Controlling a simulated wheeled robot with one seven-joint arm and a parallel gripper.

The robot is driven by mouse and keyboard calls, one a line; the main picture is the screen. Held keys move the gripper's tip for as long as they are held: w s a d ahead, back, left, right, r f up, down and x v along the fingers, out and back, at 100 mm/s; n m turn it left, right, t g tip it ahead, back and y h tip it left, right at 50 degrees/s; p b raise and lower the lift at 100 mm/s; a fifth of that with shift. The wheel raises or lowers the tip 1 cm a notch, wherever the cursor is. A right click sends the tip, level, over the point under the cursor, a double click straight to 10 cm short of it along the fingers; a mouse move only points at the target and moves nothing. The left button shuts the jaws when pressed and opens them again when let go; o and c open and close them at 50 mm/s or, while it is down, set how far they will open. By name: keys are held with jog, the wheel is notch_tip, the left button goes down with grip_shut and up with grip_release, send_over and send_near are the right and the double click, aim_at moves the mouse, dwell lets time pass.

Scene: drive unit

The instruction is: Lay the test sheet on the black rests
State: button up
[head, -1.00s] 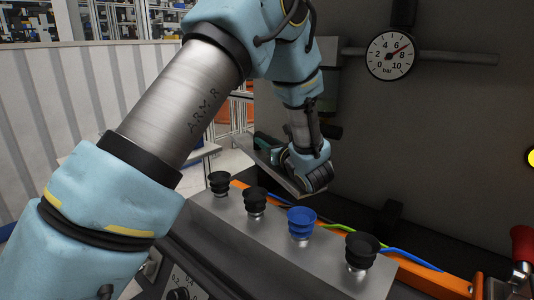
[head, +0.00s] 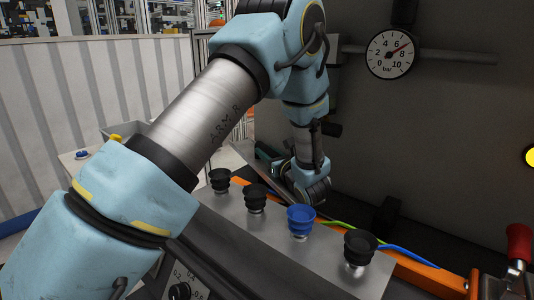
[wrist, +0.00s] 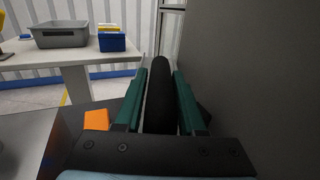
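My gripper (head: 265,154) hangs low behind the far end of a metal block, and my forearm and wrist hide part of it. In the wrist view its two teal fingers (wrist: 160,100) stand apart with a long, rounded black shape (wrist: 160,95) between them. I cannot tell if they touch it. On the block (head: 325,258) stand three black cups, at left (head: 220,180), middle (head: 255,197) and right (head: 360,249). They may be the black rests. A blue cup (head: 301,219) stands among them. Nothing lies on the cups. I cannot make out the test sheet for certain.
A dark machine wall (head: 450,130) with a pressure gauge (head: 390,53) rises behind and to the right. An orange rail (head: 430,279) and hoses run behind the block. A red-handled clamp (head: 519,245) is at right. A table (wrist: 75,58) holds a grey bin (wrist: 73,35) and blue box (wrist: 111,42).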

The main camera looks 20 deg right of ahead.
jog(key=o, duration=0.3)
jog(key=shift+r, duration=0.15)
jog(key=shift+s+d, duration=0.1)
jog(key=shift+s, duration=0.25)
jog(key=s, duration=0.2)
jog(key=s+b, duration=0.1)
jog(key=s, duration=0.1)
jog(key=s+b, duration=0.1)
jog(key=s, duration=0.1)
jog(key=shift+s+d, duration=0.25)
jog(key=shift+s, duration=0.15)
